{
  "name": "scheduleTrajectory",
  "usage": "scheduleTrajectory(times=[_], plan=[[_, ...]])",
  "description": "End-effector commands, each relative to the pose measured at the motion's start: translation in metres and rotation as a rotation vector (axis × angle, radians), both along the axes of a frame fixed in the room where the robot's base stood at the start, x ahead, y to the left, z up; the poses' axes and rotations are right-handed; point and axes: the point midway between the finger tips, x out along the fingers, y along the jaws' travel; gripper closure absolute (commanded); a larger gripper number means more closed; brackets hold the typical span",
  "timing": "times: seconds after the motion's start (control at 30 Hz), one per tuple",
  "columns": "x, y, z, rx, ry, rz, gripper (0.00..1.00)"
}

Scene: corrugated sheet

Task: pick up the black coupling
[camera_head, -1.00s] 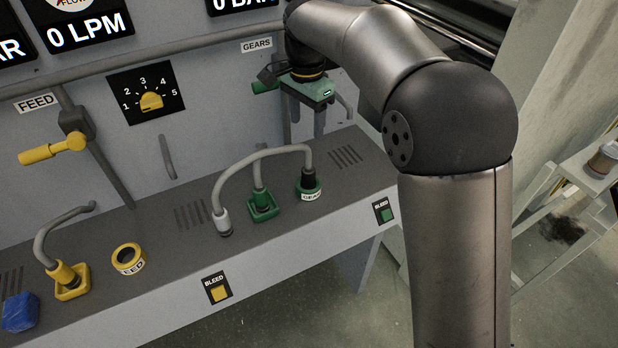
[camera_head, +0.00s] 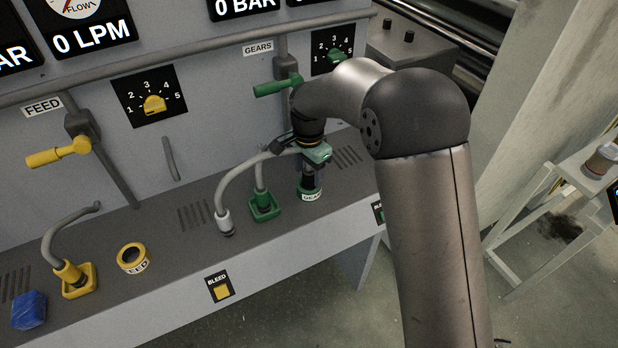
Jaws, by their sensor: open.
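The black coupling (camera_head: 308,183) stands upright in the green ring socket labelled GEARS (camera_head: 311,195) on the grey ledge. A grey hose (camera_head: 232,182) arches from a white-grey coupling on the left towards the black coupling; its right end is hidden behind my gripper. My gripper (camera_head: 311,172) points down right over the black coupling, with its fingers at or around the coupling's top. The jaws are open. Whether they touch the coupling cannot be told.
A green fitting (camera_head: 264,206) with a short hose stands close to the left of the coupling. A green valve handle (camera_head: 278,86) is on the panel behind my wrist. A yellow fitting (camera_head: 75,277), a yellow ring (camera_head: 134,257) and a blue cloth (camera_head: 29,311) lie further left.

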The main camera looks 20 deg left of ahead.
Motion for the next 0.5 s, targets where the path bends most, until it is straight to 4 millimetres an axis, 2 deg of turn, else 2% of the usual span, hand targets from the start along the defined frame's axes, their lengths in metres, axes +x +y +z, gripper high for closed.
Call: scheduleTrajectory(times=[0.27,0.37,0.47,0.5], plan=[[0.0004,0.0001,-0.0054,0.001,-0.002,0.000,0.43],[0.0004,0.0000,-0.0053,0.001,-0.002,0.000,0.65],[0.0004,0.0000,-0.0052,0.001,-0.002,0.000,0.93],[0.0004,0.0001,-0.0052,0.001,-0.002,0.000,0.97]])
